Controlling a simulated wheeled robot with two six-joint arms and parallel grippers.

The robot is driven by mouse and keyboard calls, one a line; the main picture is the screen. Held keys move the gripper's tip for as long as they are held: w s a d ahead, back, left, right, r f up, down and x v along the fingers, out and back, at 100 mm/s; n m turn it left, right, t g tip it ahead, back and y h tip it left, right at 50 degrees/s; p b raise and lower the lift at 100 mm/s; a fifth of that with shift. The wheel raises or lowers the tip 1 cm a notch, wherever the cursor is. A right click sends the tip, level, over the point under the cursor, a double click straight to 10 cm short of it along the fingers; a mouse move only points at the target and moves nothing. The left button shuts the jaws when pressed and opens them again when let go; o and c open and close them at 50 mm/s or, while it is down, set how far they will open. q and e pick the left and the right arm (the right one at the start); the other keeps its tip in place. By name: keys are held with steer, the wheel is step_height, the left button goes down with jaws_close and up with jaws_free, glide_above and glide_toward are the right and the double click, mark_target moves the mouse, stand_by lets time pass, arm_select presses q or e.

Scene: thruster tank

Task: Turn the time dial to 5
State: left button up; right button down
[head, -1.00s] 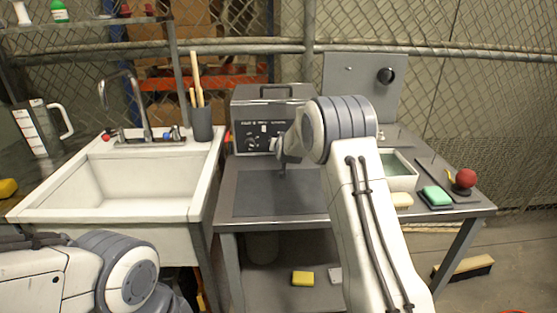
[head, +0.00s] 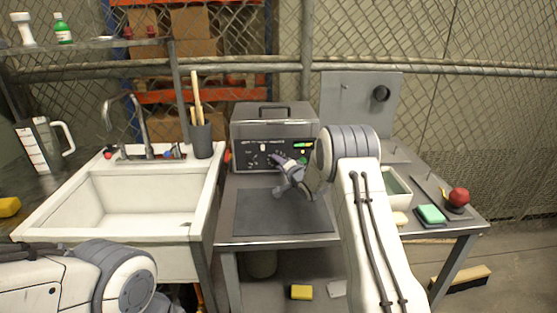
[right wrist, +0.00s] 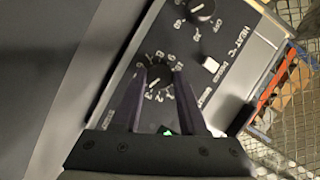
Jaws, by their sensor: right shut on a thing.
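The time dial (right wrist: 158,80) is a round black knob with a white pointer line and a ring of white numbers, on the dark front panel of a grey tank unit (head: 250,122). My right gripper (right wrist: 159,74) has one dark finger on each side of the dial and is shut on it. The number under the pointer is too small to read surely. In the head view my right gripper (head: 281,158) reaches the panel from the front right and hides the dial. My left arm shows at the lower left; its gripper is out of view.
A second dial marked heat (right wrist: 203,10) and a pale switch (right wrist: 210,65) sit beside the time dial. The tank stands at the back of a grey table with a dark mat (head: 270,222) in front. A white sink (head: 120,205) is to the left.

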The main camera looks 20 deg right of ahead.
steer(key=m, duration=0.1)
steer(key=m+t, duration=0.1)
steer(key=m, duration=0.1)
steer(key=shift+d+f+y+b, duration=0.2)
steer(key=shift+y+b, duration=0.1)
steer(key=shift+b, duration=0.05)
steer(key=m+t+b, duration=0.1)
steer(key=m, duration=0.2)
steer(key=shift+f+m+t+b, duration=0.1)
steer(key=shift+m+t+b, duration=0.3)
steer(key=shift+m, duration=0.3)
steer(key=shift+c, duration=2.2)
jaws_free()
steer(key=shift+a, duration=0.1)
steer(key=s, duration=0.3)
steer(key=s+d, duration=0.1)
steer(key=s, duration=0.3)
steer(key=s+b, duration=0.1)
steer(key=s, duration=0.2)
steer(key=shift+s+d+f, duration=0.15)
steer(key=shift+s+f, duration=0.05)
steer(key=shift+f, duration=0.2)
